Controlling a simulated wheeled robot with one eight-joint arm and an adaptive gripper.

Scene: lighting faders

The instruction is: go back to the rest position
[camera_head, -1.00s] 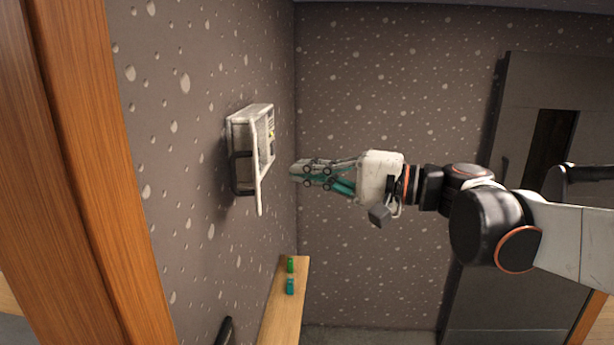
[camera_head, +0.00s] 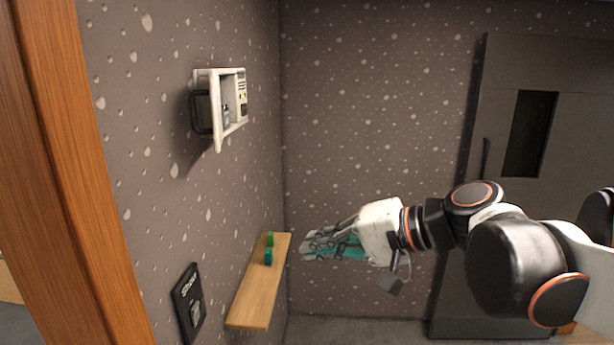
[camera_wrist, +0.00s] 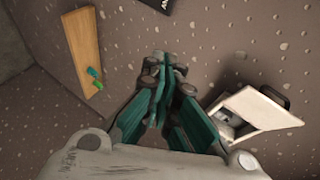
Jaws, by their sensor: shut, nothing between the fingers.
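My gripper (camera_head: 306,247) is in the middle of the head view, held out to the left in free air, with nothing in it. Its teal-padded fingers are shut together; they also show in the wrist view (camera_wrist: 163,72). A white wall box (camera_head: 222,100) is up and left of the gripper on the left wall, apart from it. The box's cover stands open and small parts show inside. The box is at the right in the wrist view (camera_wrist: 255,110).
A wooden shelf (camera_head: 258,290) on the left wall carries a green object (camera_head: 270,239) and a teal object (camera_head: 268,257), left of my gripper. A black wall plate (camera_head: 188,303) is below the box. A grey door (camera_head: 500,110) stands behind my arm. A wooden post (camera_head: 75,170) is at the left.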

